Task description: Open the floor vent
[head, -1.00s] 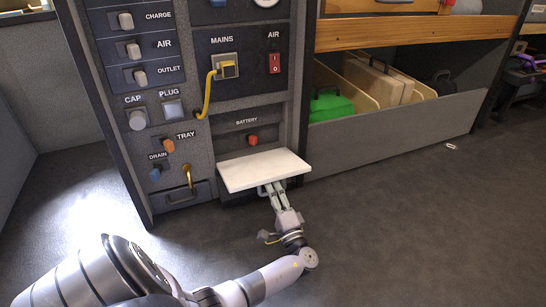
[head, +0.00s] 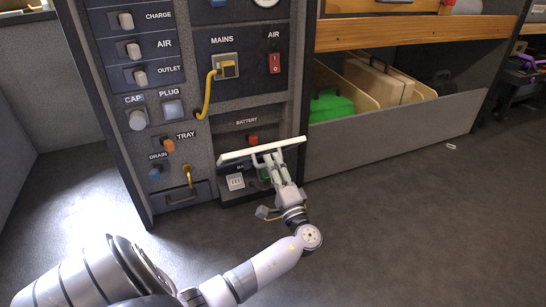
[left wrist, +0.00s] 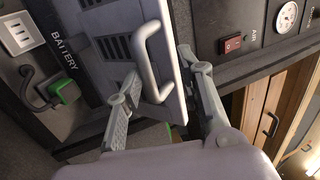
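A pale, louvred flap (head: 262,150) with a bar handle is at the bottom of the dark console in the head view. It is raised and seen nearly edge-on. In the left wrist view the louvred flap (left wrist: 113,18) shows dark slots and its grey handle (left wrist: 153,55). My left gripper (head: 270,163) is below the flap's right part in the head view. In the left wrist view the left gripper (left wrist: 160,85) has its fingers spread, one on each side of the handle, with visible gaps. My right gripper is in neither view.
Under the flap is a recess with a white socket (head: 235,182) and a green plug (left wrist: 66,91) on a dark cord. The floor (head: 420,230) to the right is mostly clear.

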